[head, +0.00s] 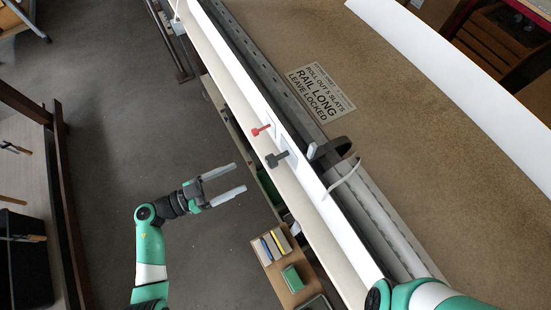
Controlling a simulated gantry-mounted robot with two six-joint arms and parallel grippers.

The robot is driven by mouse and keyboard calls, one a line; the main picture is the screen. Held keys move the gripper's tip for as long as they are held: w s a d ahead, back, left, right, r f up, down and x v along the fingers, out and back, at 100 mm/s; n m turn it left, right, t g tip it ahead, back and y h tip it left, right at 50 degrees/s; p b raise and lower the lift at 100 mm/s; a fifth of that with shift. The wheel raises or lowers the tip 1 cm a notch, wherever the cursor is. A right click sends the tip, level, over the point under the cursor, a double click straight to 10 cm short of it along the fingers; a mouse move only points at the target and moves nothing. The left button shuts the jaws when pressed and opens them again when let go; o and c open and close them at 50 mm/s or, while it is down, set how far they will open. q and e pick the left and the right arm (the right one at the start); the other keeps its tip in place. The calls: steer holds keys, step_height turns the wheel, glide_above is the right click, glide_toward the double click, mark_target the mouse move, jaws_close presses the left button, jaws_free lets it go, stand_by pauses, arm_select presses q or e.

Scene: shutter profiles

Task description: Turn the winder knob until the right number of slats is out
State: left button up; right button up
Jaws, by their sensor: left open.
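A dark grey T-shaped knob (277,158) sticks out from the white front face of the long rail (248,92). A smaller red lever (261,130) sits just beyond it on the same face. I cannot tell for certain which is the winder knob. My left gripper (239,176) is open and empty, left of the dark knob and apart from it, its fingers pointing at the rail. A dark curved band (330,148) and a pale curved strip (343,179) stand by the rail. No slats can be made out clearly. My right gripper is out of view.
A wooden board with coloured blocks (291,277) lies below the rail. Open grey floor (110,110) surrounds my left arm.

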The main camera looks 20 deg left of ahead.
mark_target(270, 162)
arm_select(q)
steer(key=b+x, duration=0.3)
steer(key=x, duration=0.8)
steer(key=shift+w+d, duration=0.15)
steer(key=shift+w, duration=0.15)
steer(key=shift+r, duration=0.1)
jaws_close()
